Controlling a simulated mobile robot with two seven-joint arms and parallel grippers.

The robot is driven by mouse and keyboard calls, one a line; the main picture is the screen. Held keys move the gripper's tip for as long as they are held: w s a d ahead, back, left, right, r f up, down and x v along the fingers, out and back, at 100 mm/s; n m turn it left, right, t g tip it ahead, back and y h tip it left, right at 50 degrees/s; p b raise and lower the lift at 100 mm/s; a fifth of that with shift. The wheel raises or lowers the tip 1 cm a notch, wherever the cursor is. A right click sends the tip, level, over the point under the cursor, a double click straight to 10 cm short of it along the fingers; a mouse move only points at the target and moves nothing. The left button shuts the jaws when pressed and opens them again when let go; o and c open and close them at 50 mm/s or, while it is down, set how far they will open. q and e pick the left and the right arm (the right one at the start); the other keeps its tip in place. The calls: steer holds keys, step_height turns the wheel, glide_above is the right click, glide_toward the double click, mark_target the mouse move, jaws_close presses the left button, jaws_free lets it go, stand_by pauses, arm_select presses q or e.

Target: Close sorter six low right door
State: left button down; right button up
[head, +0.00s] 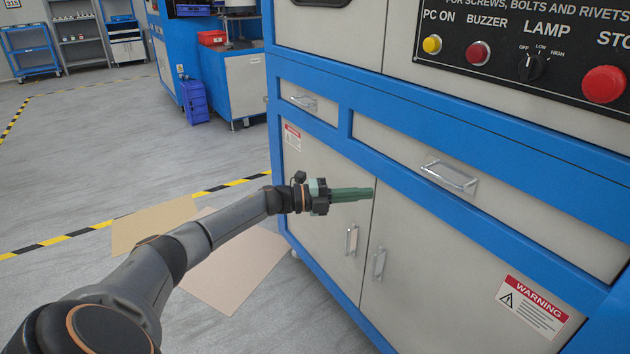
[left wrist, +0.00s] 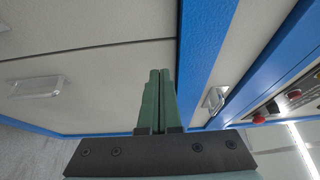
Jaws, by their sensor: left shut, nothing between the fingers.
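The low right door (head: 430,290) is a pale grey panel with a bar handle (head: 379,264) near its left edge and a warning label (head: 533,307). It looks flush with the blue frame, with a thin dark seam on its left; a slight gap cannot be ruled out. My left gripper (head: 373,194) is shut and empty, its green fingers pointing at the door's upper left corner. I cannot tell whether they touch. My right gripper is not in view.
The low left door (head: 320,195) is beside it, also with a handle (head: 352,241). A drawer handle (head: 449,176) sticks out above the right door. The control panel (head: 540,50) is higher up. Open floor (head: 100,180) lies to the left.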

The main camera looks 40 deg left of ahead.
arm_select(q)
steer(key=s+a+b, duration=0.1)
steer(key=a+b, duration=0.3)
steer(key=a, duration=0.6)
steer(key=shift+a+f, duration=0.15)
steer(key=shift+a, duration=0.1)
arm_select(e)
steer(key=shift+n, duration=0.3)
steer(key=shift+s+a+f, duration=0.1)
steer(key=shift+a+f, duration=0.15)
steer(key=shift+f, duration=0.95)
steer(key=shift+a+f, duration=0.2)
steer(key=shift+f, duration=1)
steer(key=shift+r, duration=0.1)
